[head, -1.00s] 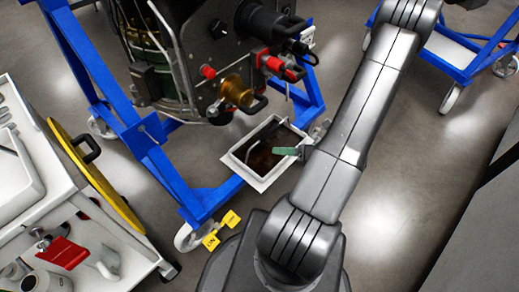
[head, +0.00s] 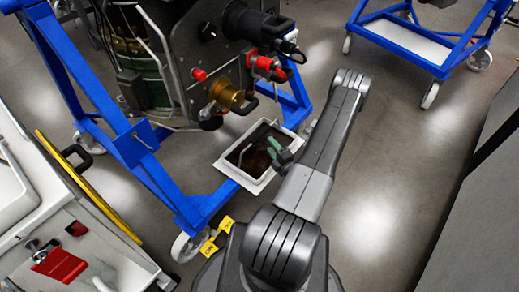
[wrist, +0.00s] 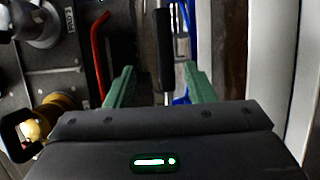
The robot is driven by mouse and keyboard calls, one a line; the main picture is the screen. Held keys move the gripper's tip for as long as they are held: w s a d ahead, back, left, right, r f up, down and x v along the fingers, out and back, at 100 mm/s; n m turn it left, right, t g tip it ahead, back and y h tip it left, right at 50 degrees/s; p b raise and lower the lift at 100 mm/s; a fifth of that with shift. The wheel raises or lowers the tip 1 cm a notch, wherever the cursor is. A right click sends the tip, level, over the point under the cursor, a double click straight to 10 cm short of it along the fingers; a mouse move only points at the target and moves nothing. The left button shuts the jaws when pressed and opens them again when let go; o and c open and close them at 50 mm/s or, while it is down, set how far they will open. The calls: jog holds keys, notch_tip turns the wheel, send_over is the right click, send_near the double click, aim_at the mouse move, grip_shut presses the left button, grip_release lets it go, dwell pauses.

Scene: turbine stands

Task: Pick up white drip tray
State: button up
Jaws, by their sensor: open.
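The white drip tray (head: 236,177) is a shallow rectangular pan with a broad rim and a dark brown inside. It sits low beneath the engine, at the blue stand. My gripper (head: 274,149), with green fingers, is over the tray's right side in the head view; I cannot tell its height above it. In the wrist view my gripper (wrist: 160,84) has its two green fingers apart. A black cylindrical bar (wrist: 165,48) shows between them; I cannot tell what it belongs to. White walls with a brown strip, probably the tray (wrist: 268,60), show at the right.
The engine (head: 185,80) with red and brass fittings hangs over the tray's far left side. The blue stand (head: 150,165) rests on casters beside it. A white cart (head: 110,250) with tools stands at left. Open floor (head: 385,180) lies to the right.

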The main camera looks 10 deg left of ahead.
aim_at(263, 136)
jog(key=x, duration=0.5)
jog(key=shift+w+a, duration=0.15)
jog(key=shift+w, duration=0.05)
jog(key=x, duration=0.1)
jog(key=b+x, duration=0.1)
jog(key=x, duration=0.3)
jog(key=shift+a+f+b, duration=0.2)
jog(key=shift+f+b, duration=0.1)
grip_shut()
